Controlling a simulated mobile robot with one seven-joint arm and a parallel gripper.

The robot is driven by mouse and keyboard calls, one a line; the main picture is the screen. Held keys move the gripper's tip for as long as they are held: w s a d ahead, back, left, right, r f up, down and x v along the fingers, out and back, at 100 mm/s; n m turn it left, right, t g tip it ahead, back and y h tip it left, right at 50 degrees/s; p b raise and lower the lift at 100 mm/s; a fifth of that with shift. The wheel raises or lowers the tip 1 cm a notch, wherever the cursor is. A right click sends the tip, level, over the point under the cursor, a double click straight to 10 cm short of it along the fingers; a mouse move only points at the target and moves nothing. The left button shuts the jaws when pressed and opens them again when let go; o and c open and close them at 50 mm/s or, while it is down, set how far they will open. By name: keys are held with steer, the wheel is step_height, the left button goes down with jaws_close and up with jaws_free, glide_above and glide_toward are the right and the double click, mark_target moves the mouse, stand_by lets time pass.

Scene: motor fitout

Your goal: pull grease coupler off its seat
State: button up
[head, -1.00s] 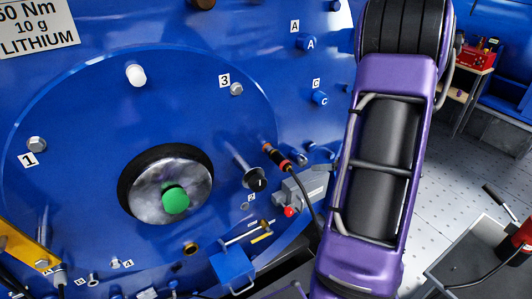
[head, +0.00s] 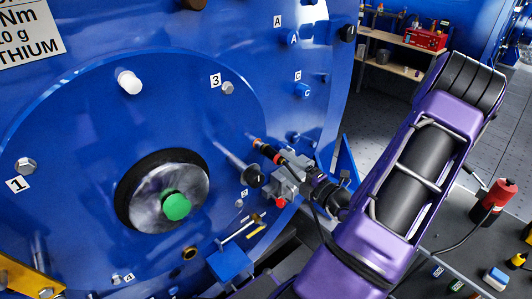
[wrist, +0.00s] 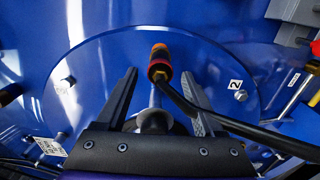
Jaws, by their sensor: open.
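The grease coupler (head: 265,150), black with orange-red bands, sticks out of the blue motor face with a dark hose trailing from it. It also shows in the wrist view (wrist: 160,65), just beyond and between the fingertips. The coupler appears to be on its seat, which is hidden behind it. My gripper (head: 282,168) is close to the coupler in the head view, partly mixed with a grey box behind. In the wrist view its fingers (wrist: 160,77) are spread apart, with no clear contact on the coupler.
A black knob (head: 252,176) on a grey rod stands left of the coupler. A green-capped hub (head: 176,206) and a white plug (head: 129,82) are farther left. A dark cart (head: 450,245) with a red cylinder (head: 497,195) stands right. The hose crosses the wrist view's right side.

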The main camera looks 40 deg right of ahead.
mark_target(281, 161)
steer(key=shift+w+f, duration=0.1)
steer(key=shift+w, duration=0.4)
steer(key=w, duration=0.8)
steer(key=shift+a+b, duration=0.3)
steer(key=shift+a, duration=0.05)
steer(key=shift+p, duration=0.75)
stand_by(0.5)
jaws_close()
stand_by(0.4)
stand_by(1.0)
steer(key=shift+s, duration=0.1)
steer(key=shift+s+d, duration=0.2)
steer(key=shift+s, duration=2.65)
